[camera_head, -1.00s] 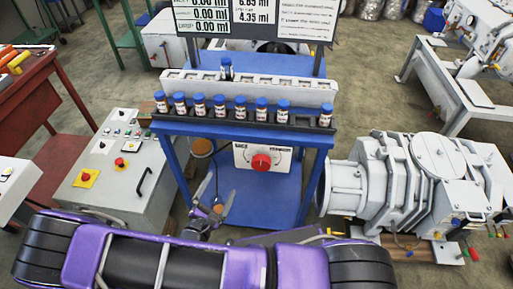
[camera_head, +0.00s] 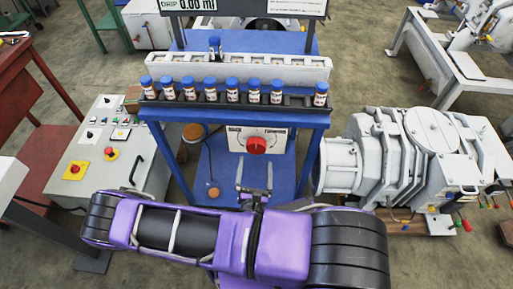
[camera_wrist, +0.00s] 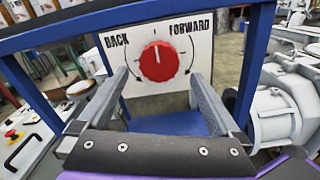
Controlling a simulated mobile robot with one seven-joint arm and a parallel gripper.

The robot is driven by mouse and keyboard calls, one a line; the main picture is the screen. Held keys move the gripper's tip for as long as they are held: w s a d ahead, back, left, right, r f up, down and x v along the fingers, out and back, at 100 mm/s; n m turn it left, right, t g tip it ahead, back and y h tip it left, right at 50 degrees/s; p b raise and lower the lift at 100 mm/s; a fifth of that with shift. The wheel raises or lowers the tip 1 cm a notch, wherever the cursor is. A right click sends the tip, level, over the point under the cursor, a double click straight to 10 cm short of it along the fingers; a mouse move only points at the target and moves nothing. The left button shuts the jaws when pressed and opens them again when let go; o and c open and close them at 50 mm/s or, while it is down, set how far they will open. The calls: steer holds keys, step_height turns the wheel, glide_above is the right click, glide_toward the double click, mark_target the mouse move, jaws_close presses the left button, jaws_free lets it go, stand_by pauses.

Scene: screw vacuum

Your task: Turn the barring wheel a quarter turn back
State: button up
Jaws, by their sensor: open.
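The barring wheel is a red knob (camera_head: 256,145) on a white panel (camera_head: 238,140) on the front of the blue stand, below the row of bottles. In the wrist view the red knob (camera_wrist: 159,61) has a white mark near its top, with "BACK" at its left and "FORWARD" at its right. My gripper (camera_head: 254,175) is open and empty, in front of and below the knob in the head view. In the wrist view its two fingers (camera_wrist: 160,85) stand wide apart, one either side of the knob, and the knob appears beyond them, apart from both.
A rack with several blue-capped bottles (camera_head: 232,91) sits above the panel. A blue stand post (camera_wrist: 255,60) rises at the right. A grey control box (camera_head: 100,150) stands at left and a large pale pump (camera_head: 410,160) at right. The blue lower shelf (camera_head: 222,170) is mostly bare.

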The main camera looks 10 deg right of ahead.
mark_target(257, 148)
steer(key=b+x, duration=0.1)
steer(key=x, duration=0.6)
steer(key=shift+w, duration=0.25)
steer(key=c, duration=1.2)
